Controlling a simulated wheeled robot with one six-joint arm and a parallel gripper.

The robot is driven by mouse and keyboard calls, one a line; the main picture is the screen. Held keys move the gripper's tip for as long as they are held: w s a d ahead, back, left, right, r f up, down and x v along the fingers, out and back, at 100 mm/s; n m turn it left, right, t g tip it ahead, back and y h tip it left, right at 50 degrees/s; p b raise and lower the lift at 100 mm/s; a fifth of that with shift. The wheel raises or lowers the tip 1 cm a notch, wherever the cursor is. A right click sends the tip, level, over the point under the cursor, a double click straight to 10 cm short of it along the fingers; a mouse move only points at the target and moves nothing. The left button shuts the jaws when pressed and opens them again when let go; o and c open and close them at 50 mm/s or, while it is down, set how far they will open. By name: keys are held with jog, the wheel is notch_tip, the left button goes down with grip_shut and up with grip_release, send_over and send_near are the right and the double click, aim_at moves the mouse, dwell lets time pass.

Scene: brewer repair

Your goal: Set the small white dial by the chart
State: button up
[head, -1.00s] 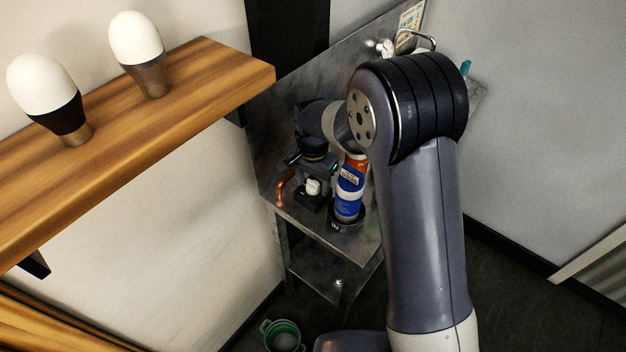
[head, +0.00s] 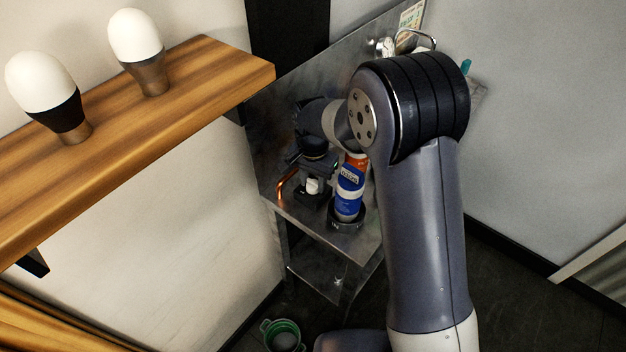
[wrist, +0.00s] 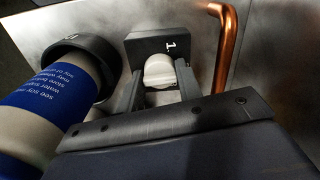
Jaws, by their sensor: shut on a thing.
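The small white dial (wrist: 159,71) sits on the front of a dark block (wrist: 150,42) marked with a white "1" in the wrist view. My gripper (wrist: 160,88) is shut on the dial, one finger on each side of it. In the head view the dial (head: 313,186) shows as a small white spot under my dark wrist. The chart (head: 411,17) is a small coloured sheet high on the back panel; its writing is too small to read. The dial's exact setting cannot be made out.
A blue-and-white bottle with an orange top (head: 349,190) stands in a dark ring (head: 346,222), close left of my gripper in the wrist view. A copper pipe (wrist: 228,45) rises at its right. A green bucket (head: 283,334) stands below.

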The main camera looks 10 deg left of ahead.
aim_at(313, 181)
jog(key=n+b, duration=0.1)
jog(key=n, duration=0.4)
jog(key=shift+n+b, duration=0.3)
jog(key=shift+b, duration=0.05)
jog(key=n+b, duration=0.1)
jog(key=n, duration=0.4)
jog(key=shift+n, duration=0.3)
jog(key=o, duration=1)
jog(key=shift+c, duration=0.2)
notch_tip(313, 181, up, 11)
jog(key=shift+b, duration=0.35)
jog(key=shift+f, duration=0.2)
notch_tip(313, 181, down, 11)
jog(key=shift+r+p, duration=0.15)
jog(key=shift+p, duration=0.3)
